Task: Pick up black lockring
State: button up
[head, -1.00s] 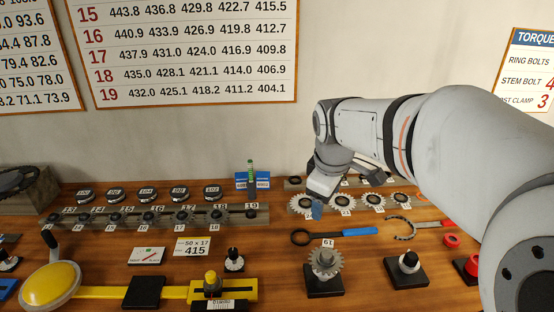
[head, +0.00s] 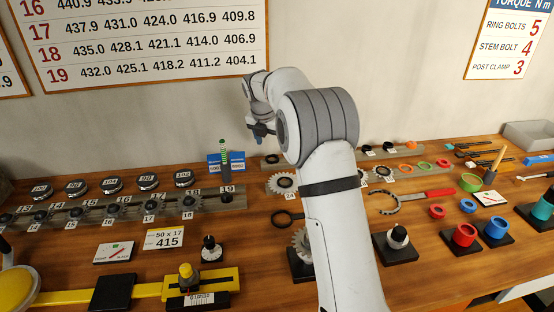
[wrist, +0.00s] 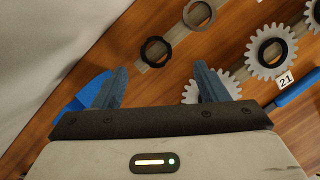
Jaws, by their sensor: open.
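A black lockring (wrist: 156,51) with a notched outer edge lies flat on a narrow grey strip in the wrist view, just beyond my fingertips. A dark ring (head: 272,158) at the left end of the back strip in the head view appears to be the same one. My gripper (wrist: 160,84) is open and empty, its two blue-grey fingers spread apart. In the head view my gripper (head: 261,133) hangs above and slightly left of that ring. My arm hides part of the strip in the head view.
Toothed grey cogs (wrist: 272,51) lie beside the strip, one close to my right finger. A blue holder (head: 226,162) with a green-topped upright stands left of the ring. Orange and green rings (head: 404,169) lie farther right. The wall is close behind.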

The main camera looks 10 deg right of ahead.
aim_at(273, 160)
jog(key=shift+w+a+f, duration=0.15)
jog(key=shift+w+f, duration=0.1)
jog(key=shift+f, duration=0.6)
jog(key=x, duration=0.4)
jog(key=shift+f+p, duration=0.25)
jog(key=shift+p, duration=0.1)
jog(key=shift+c, duration=0.5)
jog(key=c, duration=1)
jog(key=shift+o, duration=0.2)
jog(key=shift+r, duration=0.1)
